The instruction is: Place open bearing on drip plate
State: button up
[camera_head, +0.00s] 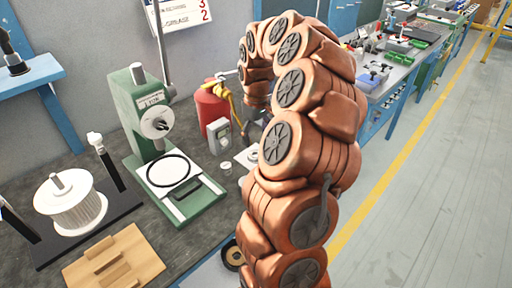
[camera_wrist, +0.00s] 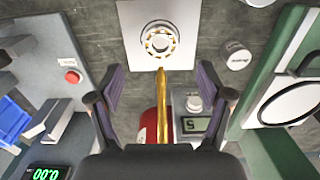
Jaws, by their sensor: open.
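The open bearing (camera_wrist: 160,42), a metal ring with brass-coloured parts showing, lies flat on a pale square plate (camera_wrist: 132,16), which looks like the drip plate, at the top of the wrist view. The pale plate also shows partly beside my arm in the head view (camera_head: 247,158). My gripper (camera_wrist: 160,72) is open and empty, its two fingers spread to either side below the bearing and apart from it.
A green press stand (camera_head: 158,150) with a black ring stands left of my arm. A red cylinder (camera_head: 211,108) with a yellow part is behind. A small display device (camera_wrist: 192,122) and a round white cap (camera_wrist: 236,55) are close by. A wooden block (camera_head: 115,262) lies front left.

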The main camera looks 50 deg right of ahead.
notch_tip(320, 180, up, 5)
jog(key=s+a+r+n, duration=0.1)
jog(key=s+a, duration=0.2)
jog(key=a, duration=0.8)
jog(key=s+a+r+n, duration=0.1)
jog(key=s+a+r, duration=0.15)
jog(key=a, duration=0.95)
jog(key=s+a+f+m+g, duration=0.1)
jog(key=s+a+f, duration=0.2)
jog(key=s, duration=0.6)
jog(key=s+a+f, duration=0.3)
jog(key=s+a, duration=0.3)
jog(key=s, duration=0.3)
jog(key=shift+s+a+f+m+g, duration=0.15)
jog(key=shift+a+f+m+g, duration=0.15)
jog(key=shift+m+g, duration=0.1)
jog(key=shift+r, duration=0.15)
